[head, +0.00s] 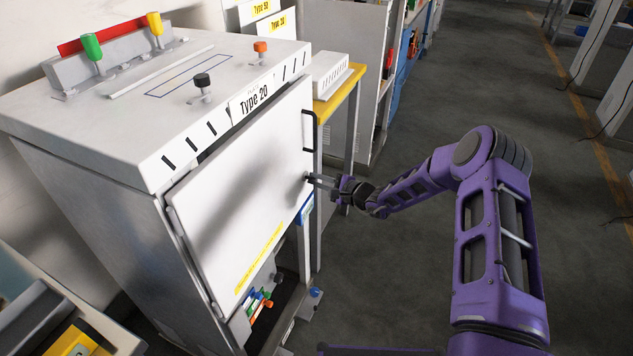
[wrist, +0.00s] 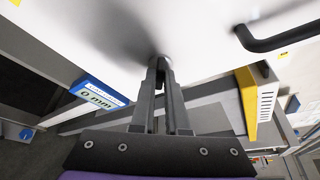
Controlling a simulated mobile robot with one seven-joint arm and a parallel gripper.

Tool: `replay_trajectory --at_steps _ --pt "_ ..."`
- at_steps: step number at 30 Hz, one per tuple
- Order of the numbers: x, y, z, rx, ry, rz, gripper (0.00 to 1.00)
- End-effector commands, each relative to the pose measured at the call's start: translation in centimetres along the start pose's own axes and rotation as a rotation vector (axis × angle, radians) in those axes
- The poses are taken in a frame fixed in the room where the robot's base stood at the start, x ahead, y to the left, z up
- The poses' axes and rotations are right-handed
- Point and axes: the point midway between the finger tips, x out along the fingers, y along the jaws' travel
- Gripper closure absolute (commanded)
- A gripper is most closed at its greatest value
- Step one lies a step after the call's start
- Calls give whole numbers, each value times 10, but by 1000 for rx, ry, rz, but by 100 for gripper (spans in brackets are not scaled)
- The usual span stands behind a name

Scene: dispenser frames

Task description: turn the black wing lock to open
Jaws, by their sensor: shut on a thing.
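The black wing lock (head: 307,176) sits on the white door (head: 245,190) near its right edge, below the black door handle (head: 310,130). It is small and mostly hidden by my fingers, so its angle cannot be told. My gripper (head: 316,180) reaches it from the right in the head view. In the wrist view my gripper (wrist: 161,70) has its fingers closed together at the door face, shut on the lock. The handle also shows in the wrist view (wrist: 280,40), upper right.
The Type 20 cabinet (head: 150,120) has green, yellow, black and orange knobs on top. A blue 0 mm display (wrist: 98,94) is left of my fingers in the wrist view. A yellow-edged table (head: 335,90) stands behind. The floor at right is open.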

Motion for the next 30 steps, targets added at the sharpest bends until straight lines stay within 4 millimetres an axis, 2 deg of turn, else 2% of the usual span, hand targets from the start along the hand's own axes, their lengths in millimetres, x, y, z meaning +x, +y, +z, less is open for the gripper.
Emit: replay_trajectory --at_steps 18,30 --pt "1 -6 -2 525 1 220 100" --pt "1 -6 -4 772 0 321 100"
